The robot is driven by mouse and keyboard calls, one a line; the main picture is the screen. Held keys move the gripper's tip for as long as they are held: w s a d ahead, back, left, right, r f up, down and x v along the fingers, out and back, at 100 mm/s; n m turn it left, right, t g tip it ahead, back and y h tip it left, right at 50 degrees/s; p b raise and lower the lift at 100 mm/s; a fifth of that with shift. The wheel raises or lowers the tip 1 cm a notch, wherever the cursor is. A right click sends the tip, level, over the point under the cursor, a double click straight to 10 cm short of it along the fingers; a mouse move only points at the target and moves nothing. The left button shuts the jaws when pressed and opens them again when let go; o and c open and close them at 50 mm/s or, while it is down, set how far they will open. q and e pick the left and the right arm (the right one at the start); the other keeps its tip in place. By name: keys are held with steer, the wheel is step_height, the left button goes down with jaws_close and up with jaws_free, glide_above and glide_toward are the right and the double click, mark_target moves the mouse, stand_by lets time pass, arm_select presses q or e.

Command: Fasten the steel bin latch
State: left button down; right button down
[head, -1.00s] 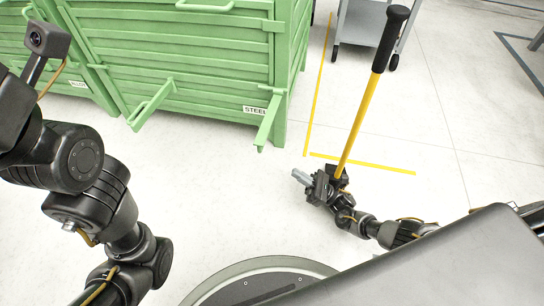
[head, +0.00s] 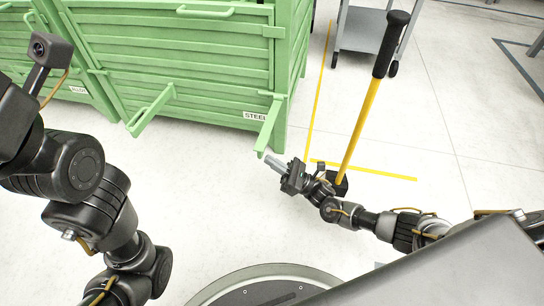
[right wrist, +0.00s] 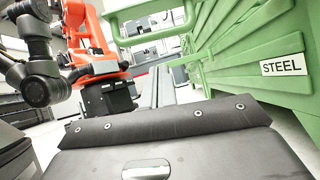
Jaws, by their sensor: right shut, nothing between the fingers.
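The green steel bin (head: 180,60) stands at the top of the head view, with a STEEL label (head: 255,115) low on its front. A green bar that looks like the latch (head: 268,128) juts outward and down from the bin's lower right corner, beside the label. My right gripper (head: 273,161) is shut and empty, its fingertips close to the bar's lower end. I cannot tell whether they touch. In the right wrist view the STEEL label (right wrist: 284,64) shows at right; the fingertips and bar end are not clear there. My left gripper is outside the view.
A yellow pole with a black grip (head: 361,120) stands upright just right of my right gripper. A grey cart (head: 365,32) is behind it. A green handle (head: 150,112) juts from the bin front. Yellow tape (head: 370,172) marks the floor. Open floor lies before the bin.

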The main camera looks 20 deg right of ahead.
mark_target(269, 130)
steer(key=r, duration=0.3)
steer(key=shift+w+a, duration=0.1)
steer(key=shift+w, duration=0.15)
